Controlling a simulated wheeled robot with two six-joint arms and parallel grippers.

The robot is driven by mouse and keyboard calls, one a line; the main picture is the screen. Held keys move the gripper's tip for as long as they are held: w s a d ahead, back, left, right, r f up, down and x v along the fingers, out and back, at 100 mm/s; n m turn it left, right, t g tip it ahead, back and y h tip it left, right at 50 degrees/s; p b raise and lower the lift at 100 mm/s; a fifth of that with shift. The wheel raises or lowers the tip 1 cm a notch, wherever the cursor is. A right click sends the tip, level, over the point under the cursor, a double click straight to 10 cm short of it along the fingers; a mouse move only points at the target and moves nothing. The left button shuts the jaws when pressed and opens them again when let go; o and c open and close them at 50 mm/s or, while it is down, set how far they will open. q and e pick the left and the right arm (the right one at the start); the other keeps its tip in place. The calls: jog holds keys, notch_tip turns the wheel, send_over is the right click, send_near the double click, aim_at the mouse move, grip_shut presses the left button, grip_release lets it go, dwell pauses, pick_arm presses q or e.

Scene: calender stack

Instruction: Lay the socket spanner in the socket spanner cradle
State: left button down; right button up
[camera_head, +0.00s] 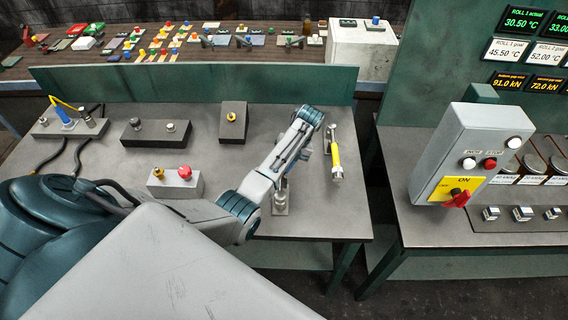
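What I take for the socket spanner is the tool with a yellow handle (335,155) and a bright metal end, on the right part of the grey bench. Grey and blue parts sit close by its upper end, and I cannot tell whether they belong to it. My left arm reaches from the left across the bench, its wrist bend just left of the tool. My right gripper is out of view.
A grey box with a red button (184,172) stands left of the arm. A control box with a red switch (457,197) stands on the right bench. A gap separates the benches.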

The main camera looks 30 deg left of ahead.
pick_arm(q)
jog(key=shift+f, duration=0.25)
jog(key=c, duration=0.5)
grip_release()
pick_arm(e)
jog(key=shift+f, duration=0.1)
pick_arm(q)
jog(key=shift+r, duration=0.1)
dwell(0.4)
